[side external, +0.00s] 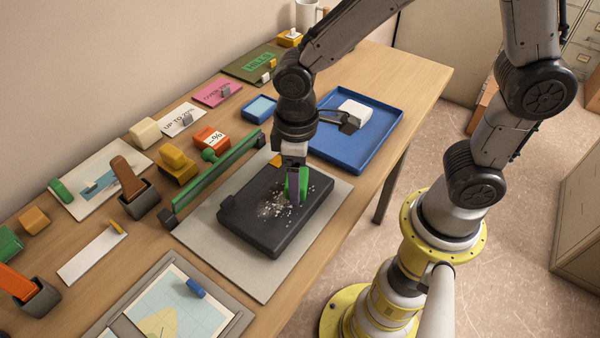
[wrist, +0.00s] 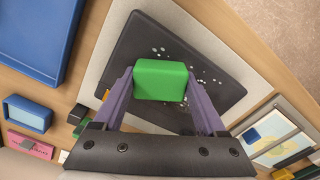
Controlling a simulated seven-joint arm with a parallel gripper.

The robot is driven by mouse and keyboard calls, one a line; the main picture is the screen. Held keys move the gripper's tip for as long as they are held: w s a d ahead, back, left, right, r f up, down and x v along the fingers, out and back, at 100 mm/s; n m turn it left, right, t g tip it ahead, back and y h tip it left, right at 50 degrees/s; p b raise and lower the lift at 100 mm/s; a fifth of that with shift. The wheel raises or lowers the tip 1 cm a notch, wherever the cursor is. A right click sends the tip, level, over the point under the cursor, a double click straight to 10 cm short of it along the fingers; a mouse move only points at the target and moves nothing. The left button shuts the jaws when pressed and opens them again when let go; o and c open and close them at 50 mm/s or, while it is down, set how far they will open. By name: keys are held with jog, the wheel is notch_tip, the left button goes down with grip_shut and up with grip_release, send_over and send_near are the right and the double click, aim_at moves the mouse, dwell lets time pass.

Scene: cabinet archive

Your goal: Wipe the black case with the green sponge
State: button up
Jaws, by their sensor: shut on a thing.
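The black case (side external: 262,238) lies flat on a grey mat (side external: 333,218) on the table. White specks are scattered over the middle of its top; in the wrist view the case (wrist: 155,35) shows specks beside and beyond the sponge. My gripper (side external: 296,195) points down over the case and is shut on the green sponge (side external: 303,180). In the wrist view the sponge (wrist: 161,80) sits between the two fingers (wrist: 163,92). The sponge is low over the specks; I cannot tell whether it touches the case.
A blue tray (side external: 383,155) with a white block (side external: 355,113) stands behind the mat. A long green-and-black bar (side external: 215,178) runs along the mat's left edge. A map board (side external: 170,305) lies in front. Stamps, cards and small blocks crowd the wall side.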

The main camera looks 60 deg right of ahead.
aim_at(265, 219)
jog(key=shift+a, duration=4.55)
jog(key=shift+w+d, duration=0.25)
jog(key=shift+d, duration=0.25)
jog(key=shift+w+d, duration=0.2)
jog(key=shift+d, duration=4.8)
jog(key=shift+a, duration=5.4)
notch_tip(265, 219, up, 8)
